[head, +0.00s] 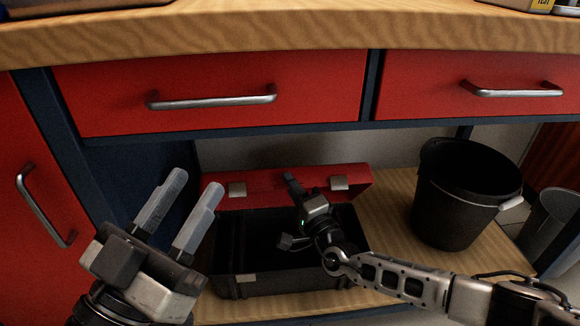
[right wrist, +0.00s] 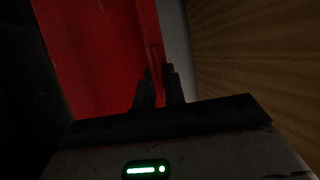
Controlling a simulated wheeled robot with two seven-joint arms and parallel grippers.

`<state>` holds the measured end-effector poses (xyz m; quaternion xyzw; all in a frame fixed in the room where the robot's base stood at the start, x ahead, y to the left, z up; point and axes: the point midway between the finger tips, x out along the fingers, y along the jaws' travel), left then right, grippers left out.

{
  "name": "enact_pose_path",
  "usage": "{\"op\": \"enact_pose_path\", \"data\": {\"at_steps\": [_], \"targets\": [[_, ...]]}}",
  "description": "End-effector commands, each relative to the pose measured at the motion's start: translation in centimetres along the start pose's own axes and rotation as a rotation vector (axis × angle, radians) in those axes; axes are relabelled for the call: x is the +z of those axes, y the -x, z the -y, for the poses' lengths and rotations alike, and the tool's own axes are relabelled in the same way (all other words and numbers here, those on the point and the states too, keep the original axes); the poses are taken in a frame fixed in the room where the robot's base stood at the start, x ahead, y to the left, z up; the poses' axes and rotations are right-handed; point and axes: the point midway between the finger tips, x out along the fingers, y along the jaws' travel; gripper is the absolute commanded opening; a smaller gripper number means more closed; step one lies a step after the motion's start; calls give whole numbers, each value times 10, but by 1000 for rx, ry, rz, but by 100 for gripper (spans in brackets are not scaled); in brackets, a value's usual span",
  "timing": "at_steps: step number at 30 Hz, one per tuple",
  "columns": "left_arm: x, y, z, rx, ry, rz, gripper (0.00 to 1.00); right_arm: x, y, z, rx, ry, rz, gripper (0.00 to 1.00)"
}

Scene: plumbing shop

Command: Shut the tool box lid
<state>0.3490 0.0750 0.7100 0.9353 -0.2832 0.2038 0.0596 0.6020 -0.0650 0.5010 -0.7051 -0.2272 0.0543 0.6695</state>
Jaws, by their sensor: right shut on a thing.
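The tool box (head: 290,283) stands on the wooden shelf under the drawers, with a dark body. Its red lid (head: 352,178) is open, tilted up at the back, with two pale latches. My right gripper (head: 291,182) reaches over the box, with its fingers at the lid. In the right wrist view the two fingers (right wrist: 160,88) are close together on the red lid (right wrist: 100,60), near its edge. The lid between the fingertips is dark and hard to make out. My left gripper (head: 193,184) is open and empty, left of the box and nearer to me.
A black bucket (head: 455,200) stands on the shelf right of the box. A grey bin (head: 553,225) is at the far right. Red drawers (head: 215,75) with metal handles and the wooden worktop (head: 300,28) hang over the shelf. A red cabinet door (head: 30,160) is at the left.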

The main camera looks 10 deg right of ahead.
Motion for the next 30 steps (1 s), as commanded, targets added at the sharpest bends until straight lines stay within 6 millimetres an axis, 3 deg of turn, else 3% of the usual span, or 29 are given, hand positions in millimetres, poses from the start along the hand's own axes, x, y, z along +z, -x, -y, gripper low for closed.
{"op": "enact_pose_path", "data": {"at_steps": [6,13,30], "targets": [[3,1,0,-4,16,17,36,14,31,-18,10,-5,3,0],[-4,0,-1,13,-36,-35,36,24,53,-35,17,-7,6,0],[-13,-2,-3,31,-86,-91,36,28,64,-44,17,-6,5,0]]}}
